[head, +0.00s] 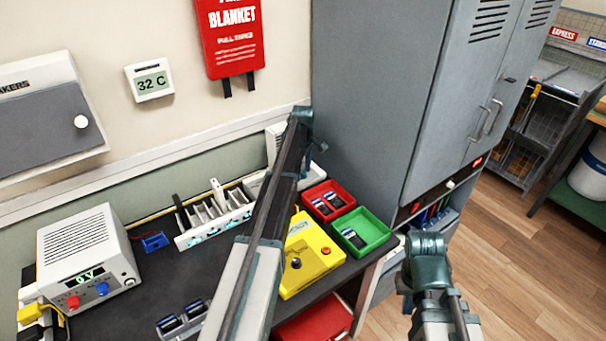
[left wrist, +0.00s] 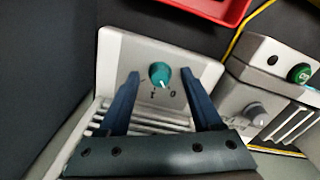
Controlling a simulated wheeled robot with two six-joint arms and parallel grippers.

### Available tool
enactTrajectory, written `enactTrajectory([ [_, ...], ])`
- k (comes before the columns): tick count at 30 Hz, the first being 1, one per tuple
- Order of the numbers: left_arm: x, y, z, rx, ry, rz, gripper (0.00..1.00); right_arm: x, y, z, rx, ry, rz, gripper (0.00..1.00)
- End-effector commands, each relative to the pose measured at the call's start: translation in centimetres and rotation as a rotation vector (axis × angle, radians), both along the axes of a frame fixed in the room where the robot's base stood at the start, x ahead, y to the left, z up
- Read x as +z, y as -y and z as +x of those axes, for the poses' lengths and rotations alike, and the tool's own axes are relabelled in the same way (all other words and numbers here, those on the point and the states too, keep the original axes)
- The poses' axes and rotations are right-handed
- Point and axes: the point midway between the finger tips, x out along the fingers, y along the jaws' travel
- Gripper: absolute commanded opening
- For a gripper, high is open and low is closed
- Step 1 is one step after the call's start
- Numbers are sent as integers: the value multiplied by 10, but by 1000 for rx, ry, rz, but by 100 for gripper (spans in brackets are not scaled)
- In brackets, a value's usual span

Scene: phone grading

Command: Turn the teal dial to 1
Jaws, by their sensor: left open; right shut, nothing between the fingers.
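The teal dial (left wrist: 160,74) sits on the pale face of a white slotted box (left wrist: 112,52) in the left wrist view. Its white pointer faces down the picture, between the marks I and O and leaning towards O. My left gripper (left wrist: 161,73) is open, with one dark finger on each side of the dial. I cannot tell whether the fingers touch it. In the head view my left arm covers most of the area of the box, and the dial is hidden.
A unit with a green knob (left wrist: 300,73) and a grey knob (left wrist: 254,112) stands close beside the box. A red tray (head: 328,190), a green tray (head: 384,238) and a yellow device (head: 322,270) are nearby. A tall grey cabinet (head: 375,100) bounds the bench on the right.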

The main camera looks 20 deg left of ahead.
Motion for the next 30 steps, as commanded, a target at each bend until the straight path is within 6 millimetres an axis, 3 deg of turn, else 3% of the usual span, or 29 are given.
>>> enactTrajectory([
  [5, 1, 0, 0, 0, 0, 0, 62, 1, 0, 0, 0, 0, 0, 0],
  [15, 1, 0, 0, 0, 0, 0, 1, 1, 0, 0, 0, 0, 0, 0],
  [30, 1, 0, 0, -96, 0, 0, 0, 1, 0, 0, 0, 0, 0, 0],
])
